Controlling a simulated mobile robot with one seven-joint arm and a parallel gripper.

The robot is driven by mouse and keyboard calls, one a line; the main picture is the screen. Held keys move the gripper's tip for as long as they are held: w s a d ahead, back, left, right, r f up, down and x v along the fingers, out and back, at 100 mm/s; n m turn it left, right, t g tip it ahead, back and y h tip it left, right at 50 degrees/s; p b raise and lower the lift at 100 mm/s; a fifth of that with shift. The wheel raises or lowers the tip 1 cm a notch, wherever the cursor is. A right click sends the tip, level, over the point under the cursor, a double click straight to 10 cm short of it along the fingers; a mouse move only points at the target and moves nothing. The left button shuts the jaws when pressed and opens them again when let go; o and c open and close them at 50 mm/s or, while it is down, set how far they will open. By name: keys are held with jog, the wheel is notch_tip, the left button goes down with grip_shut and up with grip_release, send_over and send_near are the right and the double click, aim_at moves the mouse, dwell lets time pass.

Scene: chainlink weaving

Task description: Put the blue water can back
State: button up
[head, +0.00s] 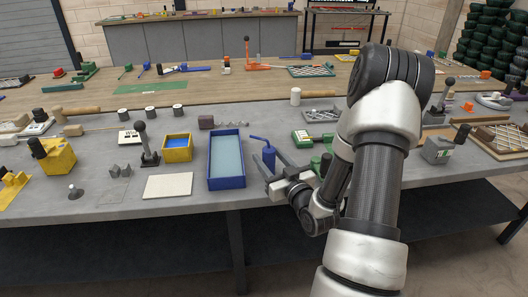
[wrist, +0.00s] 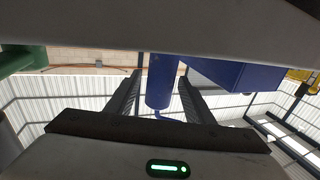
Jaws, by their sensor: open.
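The blue water can (head: 269,158) stands upright on the grey bench, just right of a blue tray, with its thin spout pointing up and left. It also shows in the wrist view (wrist: 161,82) as a blue cylinder. My gripper (head: 270,163) is low over the bench front, with its fingers on either side of the can. In the wrist view my gripper (wrist: 160,90) is open, with the can between the two fingers. Small gaps seem to show beside it. The can's lower part is partly hidden by the gripper in the head view.
The blue tray (head: 241,183) with a pale inside sits close to the left of the fingers. A green device (head: 302,138) is close on the right. A yellow box (head: 178,155) and a pale flat tile (head: 168,187) lie further left. The bench front edge is below my gripper.

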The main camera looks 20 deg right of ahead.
jog(key=s, duration=0.7)
jog(key=shift+s+d, duration=0.1)
jog(key=shift+s, duration=0.1)
